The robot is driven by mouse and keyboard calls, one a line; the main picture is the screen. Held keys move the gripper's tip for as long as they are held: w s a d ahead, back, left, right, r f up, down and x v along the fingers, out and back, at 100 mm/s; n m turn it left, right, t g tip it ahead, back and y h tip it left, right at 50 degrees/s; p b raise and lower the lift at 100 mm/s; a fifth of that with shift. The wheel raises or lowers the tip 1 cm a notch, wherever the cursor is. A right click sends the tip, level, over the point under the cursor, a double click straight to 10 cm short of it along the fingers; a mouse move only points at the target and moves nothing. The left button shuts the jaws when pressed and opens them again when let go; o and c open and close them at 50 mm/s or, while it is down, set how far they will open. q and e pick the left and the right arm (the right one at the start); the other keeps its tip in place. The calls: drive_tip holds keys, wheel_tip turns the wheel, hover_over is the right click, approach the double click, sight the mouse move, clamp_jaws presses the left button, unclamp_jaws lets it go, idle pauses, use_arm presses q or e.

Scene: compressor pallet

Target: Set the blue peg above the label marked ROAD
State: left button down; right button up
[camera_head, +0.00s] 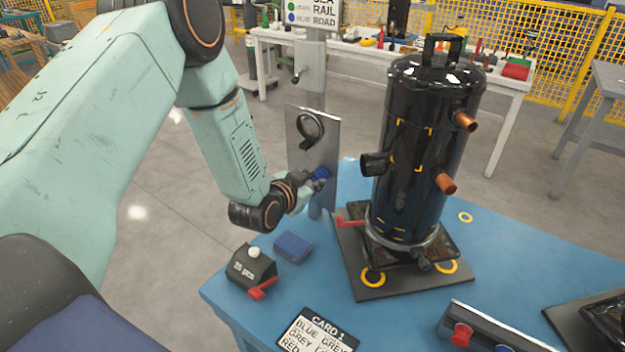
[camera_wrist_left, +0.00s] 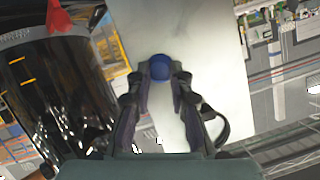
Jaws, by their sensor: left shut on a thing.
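My left gripper (camera_head: 312,180) reaches in from the left and is shut on the blue peg (camera_head: 320,173), at the lower part of an upright metal plate (camera_head: 298,150). In the left wrist view, the peg's round blue end (camera_wrist_left: 159,67) shows between the fingertips (camera_wrist_left: 160,82), against the pale plate (camera_wrist_left: 215,60). I cannot tell whether the peg touches the plate. The word ROAD is on a white sign (camera_head: 312,12) on the post above the plate; the sign's top is cut off. My right gripper is out of view.
A black compressor (camera_head: 410,150) stands on the blue table (camera_head: 500,255), close right of the plate. A dark box with a red lever (camera_head: 250,268), a blue block (camera_head: 293,246) and a card (camera_head: 318,332) lie in front. A strip with a red knob (camera_head: 461,335) is front right.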

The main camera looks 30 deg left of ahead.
use_arm(q)
drive_tip(key=shift+s, duration=0.15)
drive_tip(key=shift+s+a+p, duration=0.2)
drive_tip(key=shift+s+p, duration=0.55)
drive_tip(key=shift+s, duration=0.7)
drive_tip(key=shift+s+a+p, duration=0.2)
drive_tip(key=shift+s+p, duration=0.55)
drive_tip(key=shift+s, duration=0.65)
